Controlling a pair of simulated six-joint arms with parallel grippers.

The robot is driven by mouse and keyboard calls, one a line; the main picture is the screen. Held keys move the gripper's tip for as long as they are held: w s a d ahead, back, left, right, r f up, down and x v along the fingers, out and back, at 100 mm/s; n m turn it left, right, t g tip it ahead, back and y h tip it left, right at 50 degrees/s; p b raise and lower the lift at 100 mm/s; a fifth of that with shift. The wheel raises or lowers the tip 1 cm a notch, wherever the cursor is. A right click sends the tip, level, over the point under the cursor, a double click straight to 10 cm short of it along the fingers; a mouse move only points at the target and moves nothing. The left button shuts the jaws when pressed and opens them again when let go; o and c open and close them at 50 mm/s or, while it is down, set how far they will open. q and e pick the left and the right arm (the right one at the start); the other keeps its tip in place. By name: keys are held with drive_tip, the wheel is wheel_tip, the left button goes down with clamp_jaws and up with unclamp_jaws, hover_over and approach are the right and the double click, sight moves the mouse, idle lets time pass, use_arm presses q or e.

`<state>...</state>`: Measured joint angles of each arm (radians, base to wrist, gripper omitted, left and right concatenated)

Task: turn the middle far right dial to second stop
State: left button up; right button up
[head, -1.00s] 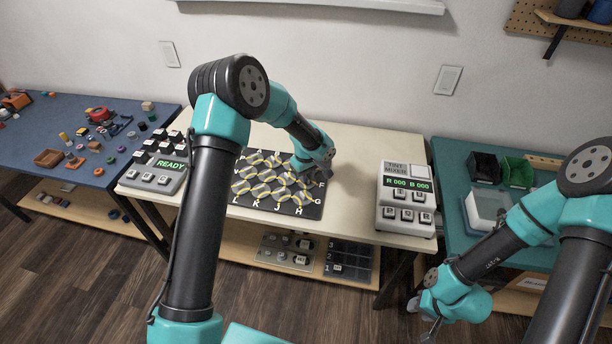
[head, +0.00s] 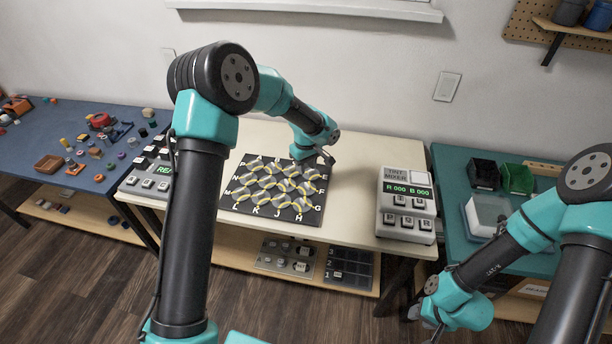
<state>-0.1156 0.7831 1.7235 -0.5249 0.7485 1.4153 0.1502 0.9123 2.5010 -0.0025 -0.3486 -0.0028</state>
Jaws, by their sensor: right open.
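A dark board (head: 232,205) lies on the pale middle table, with letters along its edges. It carries several close-set round grey dials (head: 283,186) with yellow markings. Their exact stops are too small to read. My left forearm and wrist hide part of the board's far edge. My right gripper (head: 428,325) is open, low at the front right, away from the board.
A tint mixer (head: 406,207) with buttons stands right of the board, reading R 000 B 000. A button panel (head: 148,184) is at left, partly behind my left arm. Table space between board and mixer is clear.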

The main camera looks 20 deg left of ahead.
use_arm(q)
wheel_tip(320, 180, up, 9)
drive_tip(key=shift+r, duration=0.15)
idle(0.5)
